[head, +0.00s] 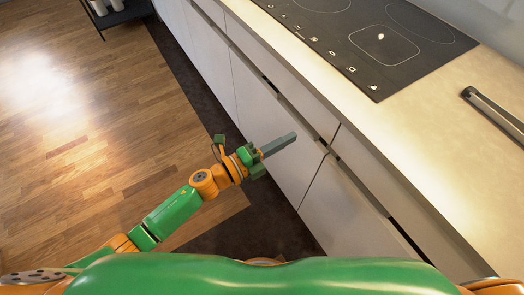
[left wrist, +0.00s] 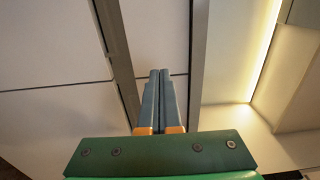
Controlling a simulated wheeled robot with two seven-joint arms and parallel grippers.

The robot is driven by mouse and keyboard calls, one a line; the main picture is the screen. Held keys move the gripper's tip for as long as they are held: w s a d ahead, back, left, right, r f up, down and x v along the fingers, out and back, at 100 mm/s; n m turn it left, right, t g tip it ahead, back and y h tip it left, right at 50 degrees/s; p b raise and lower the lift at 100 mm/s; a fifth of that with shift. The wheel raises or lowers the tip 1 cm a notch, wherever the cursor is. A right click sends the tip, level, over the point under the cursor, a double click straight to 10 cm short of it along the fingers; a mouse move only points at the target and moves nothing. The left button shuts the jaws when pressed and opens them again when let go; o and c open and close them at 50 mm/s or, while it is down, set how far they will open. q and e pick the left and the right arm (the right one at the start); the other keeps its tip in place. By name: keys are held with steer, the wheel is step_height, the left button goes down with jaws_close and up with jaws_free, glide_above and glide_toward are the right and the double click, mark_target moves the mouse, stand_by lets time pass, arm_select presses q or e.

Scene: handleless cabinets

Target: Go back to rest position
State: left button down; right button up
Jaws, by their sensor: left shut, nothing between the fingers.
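My left gripper (head: 284,142) is shut and empty in the head view. Its fingers point right, toward the light cabinet fronts. In the left wrist view, the two fingers of the left gripper (left wrist: 160,75) are pressed together in front of the cabinet panels, near a dark gap between them. I cannot tell whether the fingertips touch a front. My left arm (head: 172,212) reaches in from the lower left. My right gripper is in neither view.
Handleless cabinets (head: 262,125) with dark grooves run diagonally under a beige worktop (head: 415,110). A black hob (head: 375,40) is set in the worktop, with a dark bar-like object (head: 492,112) to its right. The wooden floor (head: 90,140) at left is mostly open. A dark shelf (head: 118,16) stands at the top left.

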arm_select(q)
steer(key=v, duration=0.6)
steer(key=w+a+f+n+t+y+p, duration=0.2)
steer(key=w+a+f+n+y, duration=0.3)
steer(key=f+n, duration=0.4)
steer(key=s+a+f+n+g+y+p, duration=0.25)
steer(key=s+a+f+n+y, duration=0.55)
steer(key=a+f, duration=0.4)
steer(key=s+f+n+g+y, duration=0.1)
steer(key=s+f+n+g, duration=0.3)
steer(key=s, duration=0.8)
steer(key=s+a+f+n+g+y+p, duration=0.1)
steer(key=s+f+n+g, duration=0.3)
steer(key=s, duration=0.9)
step_height(320, 180, down, 3)
steer(key=shift+s+a+n, duration=0.3)
steer(key=shift+n, duration=0.7)
